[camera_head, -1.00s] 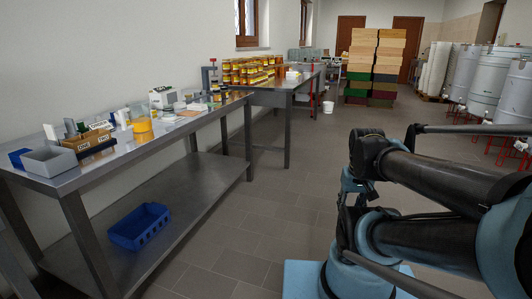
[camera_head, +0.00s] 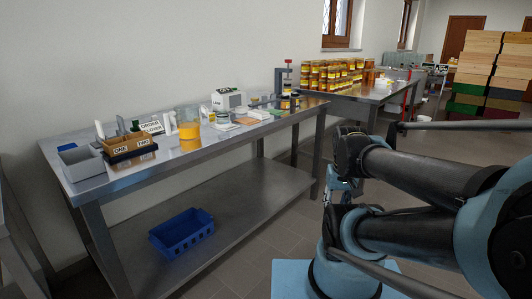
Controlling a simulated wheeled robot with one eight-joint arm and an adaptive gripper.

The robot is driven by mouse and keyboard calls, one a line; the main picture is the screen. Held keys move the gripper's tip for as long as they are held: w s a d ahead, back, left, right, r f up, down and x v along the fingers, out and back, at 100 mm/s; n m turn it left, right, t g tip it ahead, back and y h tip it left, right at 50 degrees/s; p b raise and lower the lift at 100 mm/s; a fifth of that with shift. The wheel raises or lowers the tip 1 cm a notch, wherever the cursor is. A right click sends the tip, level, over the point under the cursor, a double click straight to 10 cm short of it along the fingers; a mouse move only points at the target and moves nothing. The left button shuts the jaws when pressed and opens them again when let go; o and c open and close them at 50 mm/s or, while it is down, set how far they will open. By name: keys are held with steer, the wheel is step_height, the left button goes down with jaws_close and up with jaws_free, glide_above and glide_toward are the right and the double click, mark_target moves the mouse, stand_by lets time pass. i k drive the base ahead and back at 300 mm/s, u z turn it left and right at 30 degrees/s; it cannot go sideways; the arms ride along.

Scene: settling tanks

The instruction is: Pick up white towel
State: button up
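I cannot make out a white towel with certainty. Flat, pale items lie on the near metal table (camera_head: 118,182). One is a small white flat piece (camera_head: 224,127) right of the jar of yellow contents (camera_head: 188,125). Another is a whitish low stack (camera_head: 256,115) farther right. Both are too small to tell whether either is cloth. My arm (camera_head: 420,180) is folded on the right side of the view, well apart from the table items. My gripper's fingers do not show.
A grey bin (camera_head: 83,167) and a wooden box with labels (camera_head: 128,147) stand at the table's left end. A blue crate (camera_head: 182,232) sits on its lower shelf. Stacked hive boxes (camera_head: 480,65) stand at the right.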

mark_target(260, 115)
steer(key=u, duration=0.3)
steer(key=i, duration=0.9)
steer(key=u, duration=0.25)
